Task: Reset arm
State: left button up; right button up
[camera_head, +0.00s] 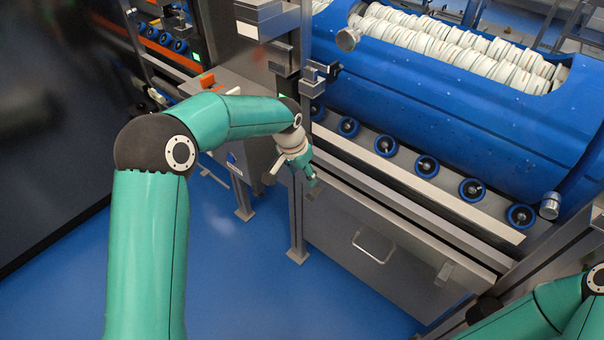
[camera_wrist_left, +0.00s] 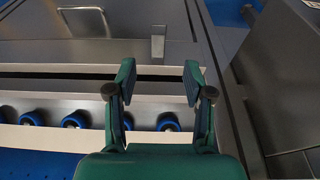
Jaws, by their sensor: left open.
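My left arm reaches in from the left of the head view. Its gripper (camera_head: 308,174) is near the left end of the steel machine front, above the floor. In the left wrist view the gripper (camera_wrist_left: 158,80) has its two green fingers spread apart, with nothing between them. Behind the fingers are a steel ledge and a dark gap. Part of my right arm shows at the lower right corner of the head view; its gripper is not clearly visible.
A blue tub carrier (camera_head: 440,85) holds rows of white round items (camera_head: 470,45). Blue rollers (camera_head: 426,166) line the steel ledge below it. A steel panel with a handle (camera_head: 372,250) is under the ledge. A steel post (camera_head: 296,215) stands near my left gripper. Blue floor (camera_head: 230,270) is clear.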

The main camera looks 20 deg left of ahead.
dwell(0.6)
pick_arm(q)
jog(key=s+d+f+n+g+h+p, duration=0.1)
jog(key=s+d+f+g+h+p, duration=0.2)
jog(key=s+f, duration=1.25)
jog(key=s+d+f+n, duration=0.1)
jog(key=s+d+n, duration=0.1)
jog(key=s, duration=0.5)
jog(key=s+d+f+n+t, duration=0.1)
jog(key=s+d+f+n, duration=0.1)
jog(key=s, duration=0.6)
jog(key=shift+d+f+n, duration=0.15)
jog(key=shift+d+n, duration=0.3)
jog(key=shift+n, duration=0.15)
